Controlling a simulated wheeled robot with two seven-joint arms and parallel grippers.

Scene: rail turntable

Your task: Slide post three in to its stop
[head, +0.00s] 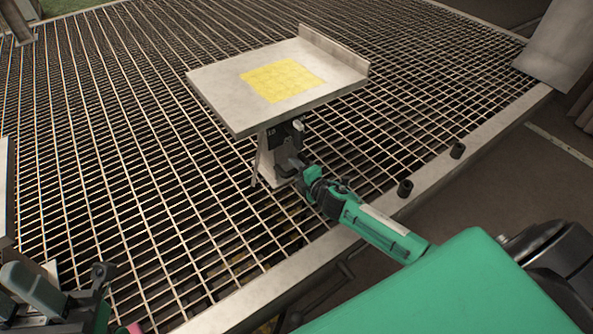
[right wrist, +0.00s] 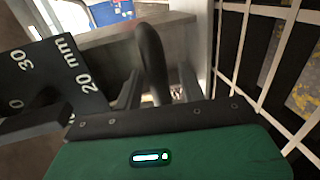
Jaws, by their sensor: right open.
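A grey plate with a yellow patch (head: 225,85) stands on a short post (head: 268,160) above the grating; I cannot read a number on it. My right gripper (head: 288,168) is at the post, below the plate's front edge. In the right wrist view, my right gripper (right wrist: 160,92) is open, with a dark rounded lever (right wrist: 150,55) standing between its fingers; I cannot tell if they touch it. A black scale (right wrist: 55,68) marked 20 mm and 30 is left of the fingers. Part of my left gripper (head: 85,290) shows at the lower left; its jaws are unclear.
A metal grating (head: 130,140) fills most of the head view, bounded by a pale rail edge (head: 475,140). A grey panel (head: 560,45) is at the upper right. The grating left of the plate is clear.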

